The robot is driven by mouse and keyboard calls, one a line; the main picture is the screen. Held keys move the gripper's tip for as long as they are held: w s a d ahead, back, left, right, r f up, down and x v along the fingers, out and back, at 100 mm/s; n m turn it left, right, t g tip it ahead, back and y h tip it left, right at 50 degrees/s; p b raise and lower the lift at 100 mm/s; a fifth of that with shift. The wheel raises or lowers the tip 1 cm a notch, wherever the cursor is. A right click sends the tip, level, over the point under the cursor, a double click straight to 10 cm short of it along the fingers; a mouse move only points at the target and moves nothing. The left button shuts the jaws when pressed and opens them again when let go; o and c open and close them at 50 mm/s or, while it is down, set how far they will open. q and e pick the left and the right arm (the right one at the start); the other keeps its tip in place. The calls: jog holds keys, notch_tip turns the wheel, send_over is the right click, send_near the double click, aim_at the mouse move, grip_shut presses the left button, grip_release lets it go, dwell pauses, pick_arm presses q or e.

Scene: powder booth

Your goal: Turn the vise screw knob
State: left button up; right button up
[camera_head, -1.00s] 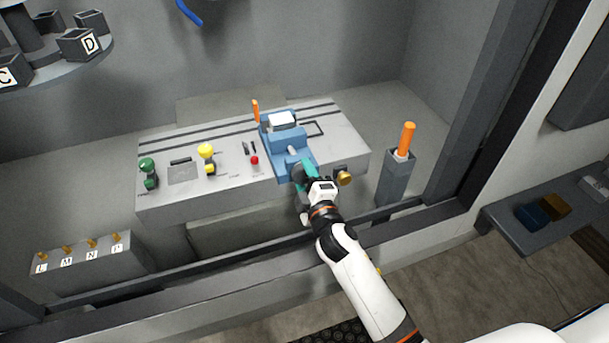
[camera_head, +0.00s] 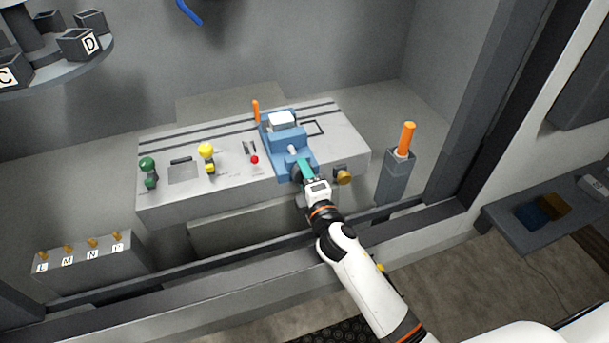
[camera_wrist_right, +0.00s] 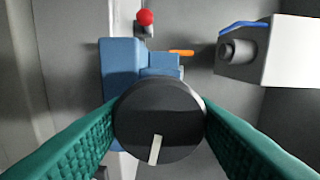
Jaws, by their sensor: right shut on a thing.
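The blue vise (camera_head: 287,140) stands on the grey console, with a white block (camera_head: 282,119) at its jaws. Its screw knob (camera_wrist_right: 158,122) is a round black disc with a pale index line pointing down and slightly left in the right wrist view. My right gripper (camera_head: 304,172) is at the front end of the vise. Its two green fingers are shut on the knob, one on each side, as the right wrist view also shows (camera_wrist_right: 160,125). In the head view the gripper hides the knob. My left gripper is not in view.
The console (camera_head: 230,198) also carries a green knob (camera_head: 148,170), a yellow knob (camera_head: 206,152) and a red button (camera_head: 255,160). A brass knob (camera_head: 343,177) is close to the right of my gripper. An orange-handled tool (camera_head: 407,138) stands in a grey holder (camera_head: 397,180).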

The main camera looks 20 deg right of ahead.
jog(key=o, duration=1)
jog(key=shift+s+d+b, duration=0.15)
jog(key=shift+s+b, duration=0.45)
jog(key=shift+s, duration=2.4)
jog(key=shift+s+d+b, duration=0.1)
jog(key=shift+s+b, duration=0.5)
jog(key=shift+s, duration=2.4)
